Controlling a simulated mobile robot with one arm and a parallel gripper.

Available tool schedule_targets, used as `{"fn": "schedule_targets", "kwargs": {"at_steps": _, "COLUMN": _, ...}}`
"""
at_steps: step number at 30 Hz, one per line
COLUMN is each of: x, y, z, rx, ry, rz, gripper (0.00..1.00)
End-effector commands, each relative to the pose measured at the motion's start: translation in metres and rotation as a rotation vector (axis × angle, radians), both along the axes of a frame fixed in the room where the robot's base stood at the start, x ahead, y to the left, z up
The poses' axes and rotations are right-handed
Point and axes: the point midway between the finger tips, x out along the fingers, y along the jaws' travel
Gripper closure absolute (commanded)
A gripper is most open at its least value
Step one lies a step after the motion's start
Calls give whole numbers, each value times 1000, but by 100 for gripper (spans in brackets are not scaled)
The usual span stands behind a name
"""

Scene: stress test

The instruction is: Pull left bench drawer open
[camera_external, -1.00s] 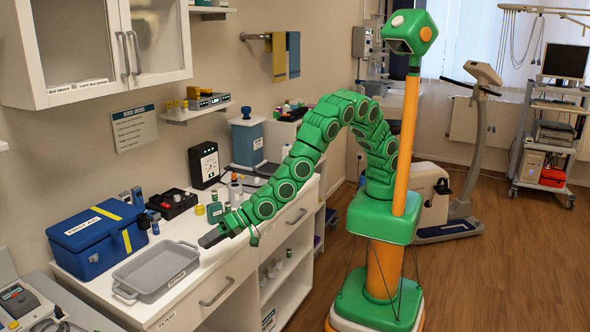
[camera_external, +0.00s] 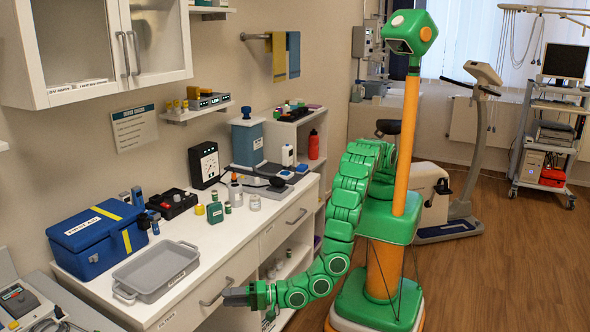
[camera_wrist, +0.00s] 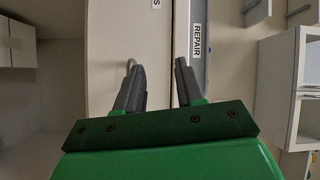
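The left bench drawer (camera_external: 190,312) is a white front under the counter with a curved metal handle (camera_external: 215,293). It looks shut. My gripper (camera_external: 232,296) is in front of this drawer at handle height, its tips at the right end of the handle. In the wrist view, the two dark fingers of my gripper (camera_wrist: 158,85) are spread apart with nothing visible between them. The pale drawer front (camera_wrist: 125,30) lies ahead, and part of the handle (camera_wrist: 131,65) shows by the left fingertip. Whether they touch cannot be told.
The white counter (camera_external: 215,250) above holds a grey tray (camera_external: 157,270), a blue first aid box (camera_external: 98,237) and small bottles. A second drawer (camera_external: 288,222) is to the right, above open shelves. The wooden floor (camera_external: 480,285) to the right is clear.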

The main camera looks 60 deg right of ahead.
Motion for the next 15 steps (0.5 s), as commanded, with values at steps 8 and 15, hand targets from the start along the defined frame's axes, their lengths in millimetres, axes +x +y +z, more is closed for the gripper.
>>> {"fn": "schedule_targets", "kwargs": {"at_steps": 8, "x": -6, "y": -49, "z": -47, "rx": 145, "ry": -38, "rz": -146, "gripper": 62}}
{"fn": "schedule_targets", "kwargs": {"at_steps": 15, "x": -8, "y": -74, "z": -62, "rx": 200, "ry": -68, "rz": -200, "gripper": 62}}
